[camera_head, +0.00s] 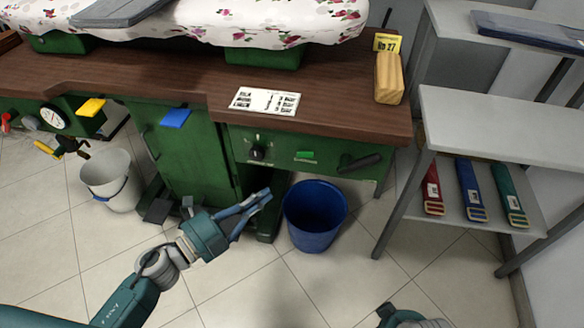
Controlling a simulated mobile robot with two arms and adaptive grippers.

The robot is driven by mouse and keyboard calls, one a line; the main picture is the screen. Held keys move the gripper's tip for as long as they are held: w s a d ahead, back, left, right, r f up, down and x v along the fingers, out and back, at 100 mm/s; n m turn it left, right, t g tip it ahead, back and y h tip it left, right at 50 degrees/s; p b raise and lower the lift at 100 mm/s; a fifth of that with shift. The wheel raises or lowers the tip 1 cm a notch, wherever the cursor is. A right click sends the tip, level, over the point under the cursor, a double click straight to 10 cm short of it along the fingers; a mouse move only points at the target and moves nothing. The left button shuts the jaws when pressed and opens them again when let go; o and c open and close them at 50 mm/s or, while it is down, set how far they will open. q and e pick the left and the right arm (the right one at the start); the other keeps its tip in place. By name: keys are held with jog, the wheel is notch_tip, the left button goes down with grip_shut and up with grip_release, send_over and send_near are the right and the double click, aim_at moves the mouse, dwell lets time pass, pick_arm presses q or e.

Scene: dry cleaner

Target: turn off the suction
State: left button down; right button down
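The green ironing station has a front panel (280,148) under its brown wooden top. On the panel are a black knob (257,153), a small lit-looking green switch (305,155) and a dark lever handle (358,163). Which of them controls the suction I cannot tell; the labels are too small to read. Two dark foot pedals (157,210) are on the floor below the cabinet. My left gripper (268,194) is in front of and below the panel, left of the blue bucket, apart from the controls. Its fingertips are together with nothing between them.
A blue bucket (315,214) stands under the panel; a white bucket (112,183) stands at left. A gauge (53,118) and a yellow-handled valve (62,147) are at far left. A grey shelf (500,125) stands at right. The tiled floor in front is clear.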

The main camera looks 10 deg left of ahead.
aim_at(306, 155)
pick_arm(q)
jog(key=shift+w, duration=0.1)
